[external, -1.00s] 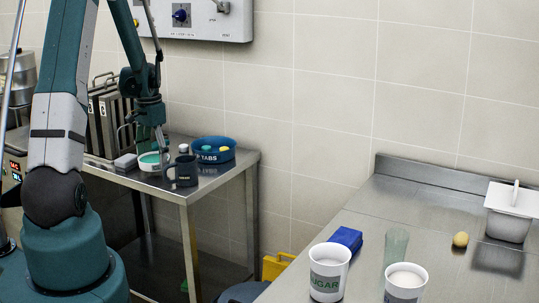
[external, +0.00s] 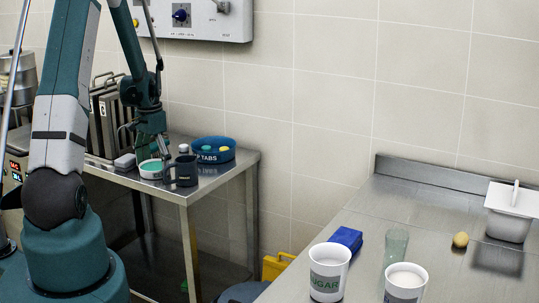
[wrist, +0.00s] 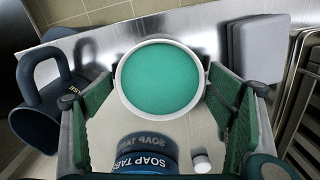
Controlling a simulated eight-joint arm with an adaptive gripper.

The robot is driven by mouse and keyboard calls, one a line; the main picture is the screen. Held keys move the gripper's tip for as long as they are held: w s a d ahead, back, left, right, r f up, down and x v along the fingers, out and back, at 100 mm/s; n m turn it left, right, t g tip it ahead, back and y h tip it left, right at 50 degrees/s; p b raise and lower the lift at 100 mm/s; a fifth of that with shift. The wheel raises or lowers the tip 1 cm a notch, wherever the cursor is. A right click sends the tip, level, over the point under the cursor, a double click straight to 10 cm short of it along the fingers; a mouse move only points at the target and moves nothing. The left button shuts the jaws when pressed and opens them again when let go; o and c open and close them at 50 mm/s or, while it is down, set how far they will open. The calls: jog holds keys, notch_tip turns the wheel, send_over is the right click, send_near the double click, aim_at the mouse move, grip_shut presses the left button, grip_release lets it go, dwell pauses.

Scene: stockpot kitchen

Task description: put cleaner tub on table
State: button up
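The cleaner tub, a round white tub with a green top (external: 151,172), is at the front of the left steel table, just left of a dark mug. In the wrist view, the cleaner tub (wrist: 160,80) fills the space between my green-padded fingers. My gripper (external: 150,158) points down over it. The fingers (wrist: 162,95) lie close against both sides of its rim and look shut on it. Its underside is hidden, so I cannot tell whether it rests on the steel.
The dark mug (external: 185,171) stands close on the tub's right. A blue soap tabs tub (external: 214,151) and a small white-capped item (external: 184,148) are behind. Metal racks (external: 108,120) stand at the left. The right counter (external: 400,215) holds a sugar tub (external: 329,272) and other items.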

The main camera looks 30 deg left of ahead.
aim_at(155, 167)
jog(key=shift+r, duration=0.15)
notch_tip(155, 167, up, 12)
jog(key=p, duration=0.1)
dwell(1.0)
dwell(0.5)
jog(key=s+d+r+t, duration=0.1)
jog(key=s+d+r, duration=0.2)
jog(key=d+r, duration=0.25)
jog(key=s+d+r+n+t, duration=0.1)
jog(key=s+d+r, duration=0.1)
jog(key=d+r, duration=0.4)
jog(key=s+d+r+t, duration=0.1)
jog(key=s+d+r, duration=0.25)
jog(key=d, duration=0.45)
jog(key=s+d+r+t, duration=0.1)
jog(key=s+d+t, duration=0.1)
jog(key=s+d, duration=0.5)
jog(key=s+d+r+n+t, duration=0.1)
jog(key=s+d+r+t, duration=0.1)
jog(key=s+d, duration=0.6)
jog(key=shift+s+r+n, duration=0.15)
jog(key=shift+r+n, duration=0.1)
jog(key=shift+n, duration=0.05)
